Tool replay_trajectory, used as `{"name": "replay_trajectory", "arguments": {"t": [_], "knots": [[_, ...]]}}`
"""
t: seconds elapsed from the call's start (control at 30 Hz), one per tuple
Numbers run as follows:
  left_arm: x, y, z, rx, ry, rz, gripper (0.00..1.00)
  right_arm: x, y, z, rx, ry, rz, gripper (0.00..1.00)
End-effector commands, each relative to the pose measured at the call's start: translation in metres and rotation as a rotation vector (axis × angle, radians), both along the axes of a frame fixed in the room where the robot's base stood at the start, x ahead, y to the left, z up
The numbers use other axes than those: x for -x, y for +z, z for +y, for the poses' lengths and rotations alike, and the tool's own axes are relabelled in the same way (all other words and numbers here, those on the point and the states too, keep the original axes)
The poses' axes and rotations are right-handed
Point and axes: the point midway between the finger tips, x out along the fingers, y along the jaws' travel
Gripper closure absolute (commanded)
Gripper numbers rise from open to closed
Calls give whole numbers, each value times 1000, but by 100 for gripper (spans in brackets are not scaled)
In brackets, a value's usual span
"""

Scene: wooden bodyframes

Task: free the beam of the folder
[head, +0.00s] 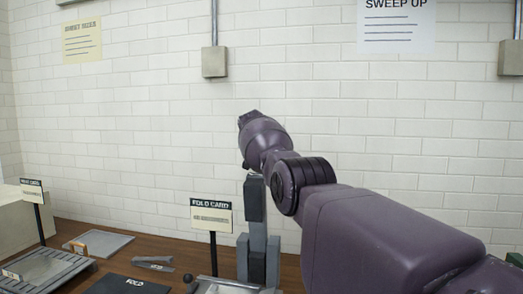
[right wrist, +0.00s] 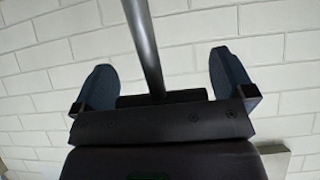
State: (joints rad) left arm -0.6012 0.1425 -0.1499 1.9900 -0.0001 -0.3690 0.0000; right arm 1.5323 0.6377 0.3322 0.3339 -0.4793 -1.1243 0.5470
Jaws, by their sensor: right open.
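The folder (head: 242,257) is a grey device standing on the bench behind the FOLD CARD sign. A dark grey upright piece (head: 255,199), which looks like its beam, rises from between its posts towards my right arm. My right gripper (head: 246,119) is above it, mostly hidden behind my own wrist in the head view. In the right wrist view my right gripper (right wrist: 160,60) is open, its two blue-grey fingers wide apart. A dark round rod (right wrist: 145,45) passes between the fingers, clear of both. I cannot tell whether it belongs to the beam. My left gripper is not in view.
The FOLD CARD sign (head: 211,215) stands on a thin post left of the folder. A dark FOLD mat (head: 130,285), a grey tray (head: 98,243) and a ribbed fixture (head: 45,270) lie further left. A white brick wall (head: 330,120) stands behind. My right arm hides the bench's right side.

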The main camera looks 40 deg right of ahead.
Motion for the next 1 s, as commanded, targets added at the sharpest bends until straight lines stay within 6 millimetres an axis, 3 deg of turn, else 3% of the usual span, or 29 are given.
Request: {"name": "replay_trajectory", "arguments": {"t": [0.27, 0.7, 1.0], "knots": [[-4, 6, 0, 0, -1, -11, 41, 1, 7, 1, 2, 1, -7, 0], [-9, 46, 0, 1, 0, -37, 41, 14, 26, 17, 2, 2, -9, 0], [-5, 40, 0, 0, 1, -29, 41, 28, 37, 34, 2, 2, -7, 0]]}}
